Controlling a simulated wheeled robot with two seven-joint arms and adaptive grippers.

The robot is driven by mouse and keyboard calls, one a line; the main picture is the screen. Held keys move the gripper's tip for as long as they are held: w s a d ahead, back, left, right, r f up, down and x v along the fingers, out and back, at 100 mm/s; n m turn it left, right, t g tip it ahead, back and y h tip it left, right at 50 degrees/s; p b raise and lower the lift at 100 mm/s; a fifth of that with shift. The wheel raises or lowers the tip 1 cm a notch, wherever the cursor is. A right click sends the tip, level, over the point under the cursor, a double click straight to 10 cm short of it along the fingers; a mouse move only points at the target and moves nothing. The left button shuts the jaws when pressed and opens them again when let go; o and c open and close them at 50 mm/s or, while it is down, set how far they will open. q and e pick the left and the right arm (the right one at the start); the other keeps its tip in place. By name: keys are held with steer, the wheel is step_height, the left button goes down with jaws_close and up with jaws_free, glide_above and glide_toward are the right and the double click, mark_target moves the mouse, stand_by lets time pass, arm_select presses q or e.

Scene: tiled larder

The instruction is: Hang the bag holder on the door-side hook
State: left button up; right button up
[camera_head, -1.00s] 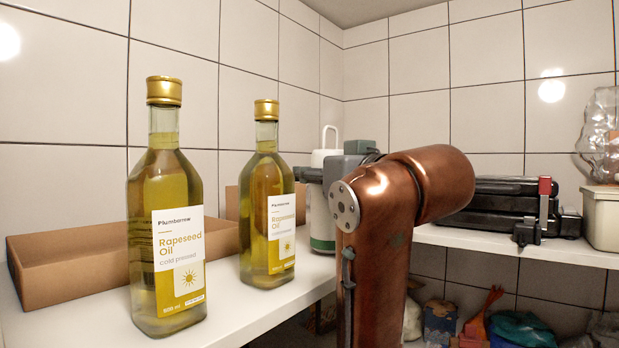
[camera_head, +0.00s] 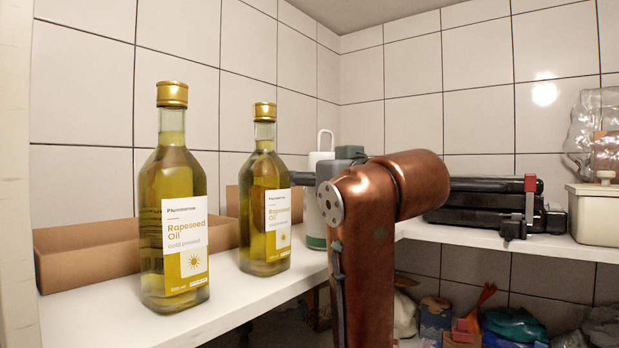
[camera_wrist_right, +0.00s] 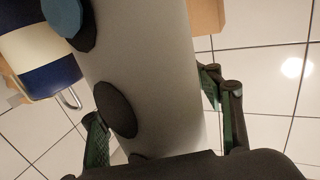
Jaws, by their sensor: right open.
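The white bag holder (camera_head: 315,233), a tall cylinder with a loop on top and a green band at its foot, stands on the left shelf behind the oil bottles. My right arm and gripper partly hide it in the head view. In the right wrist view, a pale cylinder with dark round openings (camera_wrist_right: 165,75), apparently the holder, lies between the fingers of my right gripper (camera_wrist_right: 165,125). The fingers are spread on either side of it; I cannot tell whether either touches. My left gripper is out of view. I see no door-side hook.
Two rapeseed oil bottles (camera_head: 176,215) (camera_head: 264,200) stand at the front of the white shelf (camera_head: 215,318), before a cardboard tray (camera_head: 85,255). A black case (camera_head: 480,205) and a beige bin (camera_head: 597,215) occupy the back shelf. A blue-and-cream object (camera_wrist_right: 38,60) shows in the wrist view.

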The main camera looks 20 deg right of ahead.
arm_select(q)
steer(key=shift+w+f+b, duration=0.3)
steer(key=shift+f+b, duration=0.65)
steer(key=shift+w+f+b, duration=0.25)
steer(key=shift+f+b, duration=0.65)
arm_select(e)
steer(key=s+d, duration=0.1)
steer(key=s, duration=0.6)
steer(key=shift+s+d+r, duration=0.15)
steer(key=shift+d+r, duration=0.15)
